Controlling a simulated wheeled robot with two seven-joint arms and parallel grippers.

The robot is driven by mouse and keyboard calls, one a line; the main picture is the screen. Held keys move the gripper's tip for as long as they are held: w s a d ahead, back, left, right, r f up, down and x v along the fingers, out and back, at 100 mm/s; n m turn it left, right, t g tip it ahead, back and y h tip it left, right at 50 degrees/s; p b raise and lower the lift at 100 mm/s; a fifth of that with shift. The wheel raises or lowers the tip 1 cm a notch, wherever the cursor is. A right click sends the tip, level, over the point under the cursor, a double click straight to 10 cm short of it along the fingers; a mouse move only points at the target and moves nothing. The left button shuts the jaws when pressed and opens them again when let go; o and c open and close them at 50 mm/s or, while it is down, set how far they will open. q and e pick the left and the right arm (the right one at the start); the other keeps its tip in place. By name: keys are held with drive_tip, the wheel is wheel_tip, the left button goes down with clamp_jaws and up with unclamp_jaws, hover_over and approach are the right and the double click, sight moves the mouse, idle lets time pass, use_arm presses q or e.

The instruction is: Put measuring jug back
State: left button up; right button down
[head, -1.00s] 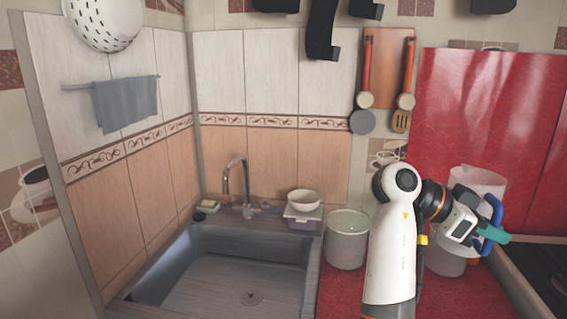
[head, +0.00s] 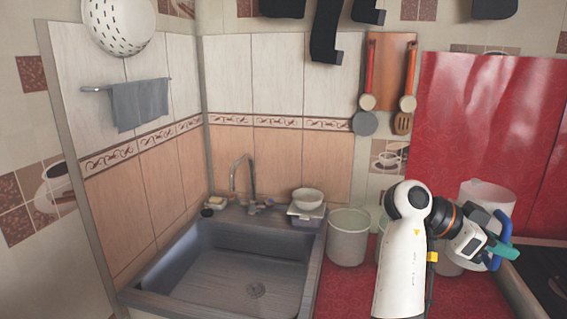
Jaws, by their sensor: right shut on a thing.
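The measuring jug (head: 486,192) is a translucent whitish vessel with a blue handle, at the right in the head view. My right gripper (head: 508,250), with teal fingertips, is shut on it at the handle side. The gripper and wrist hide much of the jug's lower part. The jug appears to be above the red counter (head: 345,290), but I cannot tell its exact height or whether it touches anything. My left gripper is not in view.
A pale bucket (head: 347,238) stands on the counter beside the sink (head: 235,270). Another pale container (head: 448,266) is partly hidden behind my right arm. A white bowl (head: 307,197) sits behind the sink. A dark hob (head: 548,280) lies at the right edge.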

sight(474, 267)
drive_tip(key=w+f+n+t+y, duration=0.1)
drive_tip(key=f+n+t, duration=0.1)
drive_tip(key=n+t, duration=0.1)
drive_tip(key=w+a+f+n+t, duration=0.1)
drive_tip(key=f+n+t, duration=0.2)
drive_tip(key=t, duration=0.1)
drive_tip(key=f+n+t+y, duration=0.1)
drive_tip(key=f+n+t, duration=0.1)
drive_tip(key=n+t, duration=0.1)
drive_tip(key=shift+w+a+f+n+t+y, duration=0.15)
drive_tip(key=shift+w+a+n+t+y, duration=0.15)
drive_tip(key=shift+w+a+n+t, duration=0.15)
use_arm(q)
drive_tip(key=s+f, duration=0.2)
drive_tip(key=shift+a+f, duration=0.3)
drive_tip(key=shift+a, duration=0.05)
use_arm(e)
drive_tip(key=s+a+f+n+t+y, duration=0.2)
drive_tip(key=s+a+f+n+y, duration=0.2)
drive_tip(key=a, duration=0.4)
drive_tip(key=s+a+f+n+t+y, duration=0.3)
drive_tip(key=a+f+n+y, duration=0.3)
drive_tip(key=a, duration=0.2)
drive_tip(key=shift+s+a+f+y, duration=0.3)
drive_tip(key=shift+s+a, duration=0.05)
drive_tip(key=shift+s, duration=0.1)
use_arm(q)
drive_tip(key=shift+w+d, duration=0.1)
use_arm(e)
drive_tip(key=shift+d, duration=0.1)
